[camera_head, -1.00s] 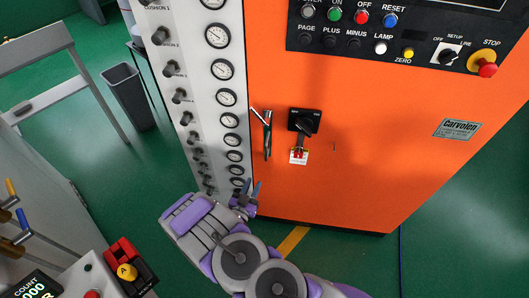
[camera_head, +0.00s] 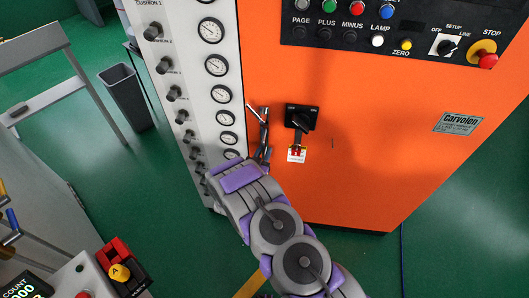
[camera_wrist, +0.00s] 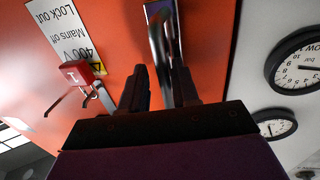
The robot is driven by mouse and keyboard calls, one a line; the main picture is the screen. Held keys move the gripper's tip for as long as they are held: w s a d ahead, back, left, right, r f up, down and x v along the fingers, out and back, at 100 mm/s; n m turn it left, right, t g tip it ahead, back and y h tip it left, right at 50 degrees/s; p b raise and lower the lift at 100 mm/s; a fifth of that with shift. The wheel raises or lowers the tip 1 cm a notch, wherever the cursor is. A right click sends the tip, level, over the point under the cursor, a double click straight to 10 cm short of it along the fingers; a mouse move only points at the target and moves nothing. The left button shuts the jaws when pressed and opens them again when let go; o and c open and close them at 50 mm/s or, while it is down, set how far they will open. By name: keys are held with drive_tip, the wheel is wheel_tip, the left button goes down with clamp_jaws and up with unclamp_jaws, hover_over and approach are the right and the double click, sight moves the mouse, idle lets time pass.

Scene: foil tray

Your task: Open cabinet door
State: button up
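The orange cabinet door (camera_head: 350,165) stands shut, with a metal lever handle (camera_head: 264,125) at its left edge. My gripper (camera_head: 262,156) is at the handle's lower end, partly hidden by my arm. In the wrist view my gripper (camera_wrist: 160,85) is open, its two dark fingers apart. The handle (camera_wrist: 158,40) also shows there, running down into the gap between the fingers, nearer the right one. I cannot tell whether a finger touches it.
A black rotary switch (camera_head: 301,118) with a red padlock (camera_head: 296,151) sits right of the handle. A white gauge panel (camera_head: 205,80) with knobs adjoins on the left. A dark bin (camera_head: 126,96) and a grey table (camera_head: 45,75) stand farther left. Green floor is free at the right.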

drive_tip(key=shift+w+a+f, duration=0.1)
drive_tip(key=shift+w+a, duration=0.25)
drive_tip(key=shift+a, duration=0.15)
drive_tip(key=shift+d, duration=0.45)
drive_tip(key=c, duration=0.3)
drive_tip(key=shift+c, duration=0.9)
drive_tip(key=shift+a, duration=0.1)
clamp_jaws()
